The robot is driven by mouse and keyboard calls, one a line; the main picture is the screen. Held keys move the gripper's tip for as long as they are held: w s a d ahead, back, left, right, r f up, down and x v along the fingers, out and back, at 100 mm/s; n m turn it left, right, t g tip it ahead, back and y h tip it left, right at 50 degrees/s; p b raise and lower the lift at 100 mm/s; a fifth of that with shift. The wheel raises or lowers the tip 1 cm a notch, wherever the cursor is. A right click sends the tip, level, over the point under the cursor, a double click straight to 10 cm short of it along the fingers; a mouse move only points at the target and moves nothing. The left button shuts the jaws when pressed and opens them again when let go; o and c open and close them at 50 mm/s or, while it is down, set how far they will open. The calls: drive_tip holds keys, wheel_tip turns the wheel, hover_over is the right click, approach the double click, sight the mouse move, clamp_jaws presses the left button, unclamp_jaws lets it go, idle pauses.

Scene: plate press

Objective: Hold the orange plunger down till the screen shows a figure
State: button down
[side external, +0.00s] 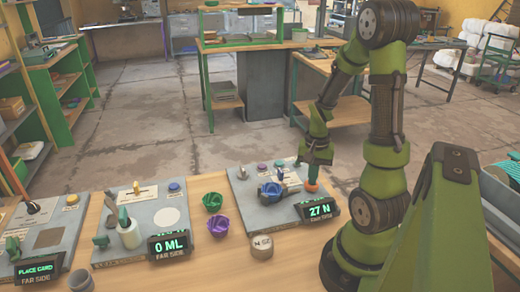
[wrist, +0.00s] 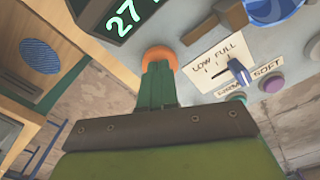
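The orange plunger (side external: 312,187) is on the right-hand grey board, beside the screen. The screen (side external: 320,210) reads "27 N" in green; part of it shows in the wrist view (wrist: 127,16). My gripper (side external: 315,163) points down over the plunger, its tips at the plunger's top. In the wrist view, the green fingers (wrist: 159,82) are together, with the orange plunger (wrist: 160,54) showing around and beyond their tips. The fingers look shut and appear to touch the plunger; its exact depth is hidden.
The board (side external: 250,207) also holds a blue part (side external: 270,190) and, in the wrist view, a blue slider (wrist: 238,70) marked LOW to FULL. Another board (side external: 160,192) shows "0 ML".

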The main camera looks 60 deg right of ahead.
drive_tip(key=shift+r, duration=0.1)
idle(0.3)
drive_tip(key=shift+r, duration=2.45)
drive_tip(key=shift+w+a, duration=0.1)
drive_tip(key=shift+a, duration=0.25)
drive_tip(key=w+a+r+n+t, duration=0.1)
drive_tip(key=a+r+n+t, duration=0.1)
drive_tip(key=a+r, duration=0.3)
drive_tip(key=w+a+r+n+t+y, duration=0.1)
drive_tip(key=a+r+n, duration=0.4)
drive_tip(key=a, duration=0.5)
drive_tip(key=w+a+r+n+t+y, duration=0.1)
drive_tip(key=a+r+n+t, duration=0.3)
drive_tip(key=a, duration=0.4)
drive_tip(key=shift+w+a+r, duration=0.2)
drive_tip(key=shift+w+r, duration=0.2)
drive_tip(key=shift+w, duration=0.4)
